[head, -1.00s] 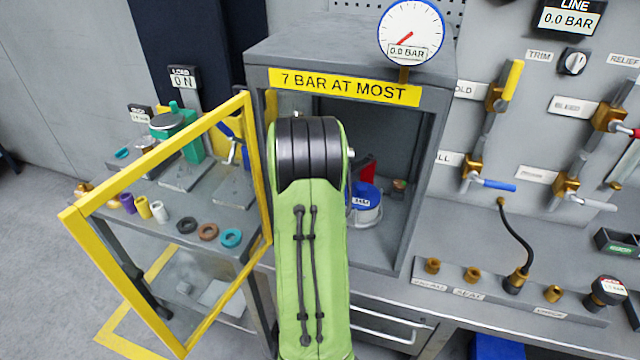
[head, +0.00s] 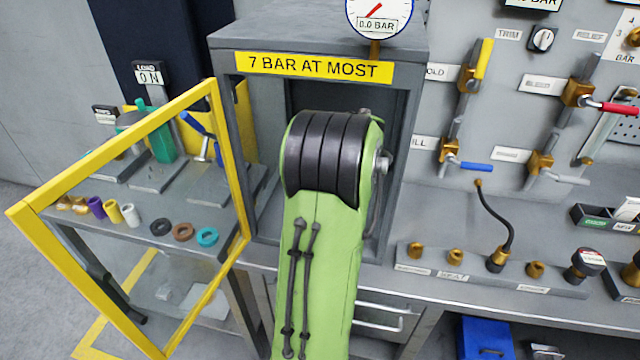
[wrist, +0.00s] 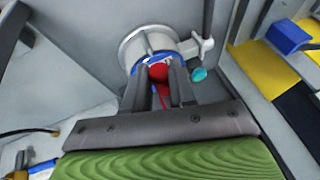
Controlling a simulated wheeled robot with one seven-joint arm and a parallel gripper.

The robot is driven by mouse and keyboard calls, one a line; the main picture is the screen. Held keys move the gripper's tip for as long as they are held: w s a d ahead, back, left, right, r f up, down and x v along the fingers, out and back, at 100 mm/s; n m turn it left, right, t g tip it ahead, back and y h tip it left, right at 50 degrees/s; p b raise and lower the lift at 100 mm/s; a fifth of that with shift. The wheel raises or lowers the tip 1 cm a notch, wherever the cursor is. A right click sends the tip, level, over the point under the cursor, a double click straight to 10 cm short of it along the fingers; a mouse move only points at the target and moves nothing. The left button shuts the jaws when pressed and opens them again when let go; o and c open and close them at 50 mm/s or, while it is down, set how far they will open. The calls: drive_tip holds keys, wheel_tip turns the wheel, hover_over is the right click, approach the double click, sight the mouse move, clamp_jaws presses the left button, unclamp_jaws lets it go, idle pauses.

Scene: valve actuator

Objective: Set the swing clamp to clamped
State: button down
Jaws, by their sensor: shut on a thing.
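In the wrist view, my gripper (wrist: 158,78) has its two fingers around a red part (wrist: 158,71) and is shut on it. The red part is in front of a round pale grey body (wrist: 150,40) with a blue band, inside the grey cabinet. I take the red part as the swing clamp's handle, but its label and set position cannot be read. A light winged piece (wrist: 200,46) and a teal round end (wrist: 198,74) are beside it, on the right. In the head view, my green arm hides the gripper, the red part and the body.
The cabinet (head: 225,100) bears a "7 BAR AT MOST" sign (head: 314,67). Its open yellow-framed door (head: 110,135) stands left of my arm. A side bench holds several rings and a blue-handled clamp (head: 205,140). A valve panel (head: 515,95) is at right. The gauge (head: 380,15) reads 0.0 BAR.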

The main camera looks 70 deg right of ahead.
drive_tip(key=shift+s, duration=0.1)
drive_tip(key=c, duration=0.9)
unclamp_jaws()
drive_tip(key=shift+s, duration=0.1)
drive_tip(key=shift+c, duration=0.2)
drive_tip(key=shift+r, duration=0.35)
drive_tip(key=p+v, duration=0.2)
drive_tip(key=v, duration=1.3)
drive_tip(key=shift+a, duration=0.1)
